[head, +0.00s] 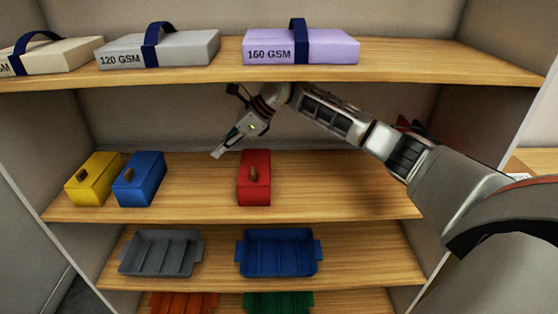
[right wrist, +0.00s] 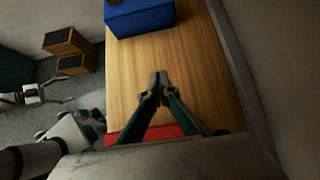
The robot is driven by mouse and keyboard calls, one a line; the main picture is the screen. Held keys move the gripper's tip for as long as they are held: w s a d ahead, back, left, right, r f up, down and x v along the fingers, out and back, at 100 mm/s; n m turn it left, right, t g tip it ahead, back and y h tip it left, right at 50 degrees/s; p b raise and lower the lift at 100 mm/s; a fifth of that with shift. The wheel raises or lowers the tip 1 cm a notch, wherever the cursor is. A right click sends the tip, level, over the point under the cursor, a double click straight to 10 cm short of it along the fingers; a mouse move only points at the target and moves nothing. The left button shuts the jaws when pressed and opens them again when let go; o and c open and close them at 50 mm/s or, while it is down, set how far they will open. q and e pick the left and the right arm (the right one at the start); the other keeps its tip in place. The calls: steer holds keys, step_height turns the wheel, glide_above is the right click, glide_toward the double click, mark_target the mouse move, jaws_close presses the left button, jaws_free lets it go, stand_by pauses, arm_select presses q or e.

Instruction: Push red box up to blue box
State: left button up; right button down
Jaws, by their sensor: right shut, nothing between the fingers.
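My right gripper (head: 217,154) is shut and empty, above and a little left of the red box, pointing down to the left. In the right wrist view the shut fingertips (right wrist: 160,76) are over bare wood, the blue box (right wrist: 140,17) is ahead, and part of the red box (right wrist: 160,133) shows beneath the fingers. Whether the gripper touches the red box cannot be told.
A yellow box (head: 92,180) stands just left of the blue box. The upper shelf (head: 400,66) holds strapped paper packs (head: 325,50) above my arm. Grey (head: 160,253) and blue (head: 277,253) trays sit on the shelf below. The middle shelf (head: 340,190) is free right of the red box.

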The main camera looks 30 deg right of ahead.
steer(key=s+d+p, duration=0.1)
steer(key=s+d, duration=0.4)
steer(key=d, duration=0.3)
steer(key=s+d+p, duration=0.1)
steer(key=s+d, duration=0.4)
steer(key=d, duration=0.3)
steer(key=f, duration=0.5)
steer(key=shift+w+a+f+p, duration=0.15)
steer(key=shift+w+a+p, duration=0.15)
steer(key=shift+w+p, duration=0.05)
steer(key=shift+w+a, duration=0.15)
steer(key=shift+a, duration=0.05)
steer(key=shift+w+a, duration=0.1)
steer(key=shift+a, duration=0.1)
steer(key=shift+w+a, duration=0.15)
steer(key=shift+a, duration=0.05)
steer(key=w+a, duration=0.3)
steer(key=a, duration=0.2)
steer(key=w+a+b, duration=0.1)
steer(key=w+a, duration=0.2)
steer(key=a, duration=0.2)
steer(key=w+a, duration=0.3)
steer(key=a, duration=0.2)
steer(key=shift+b, duration=0.3)
steer(key=shift+w, duration=0.1)
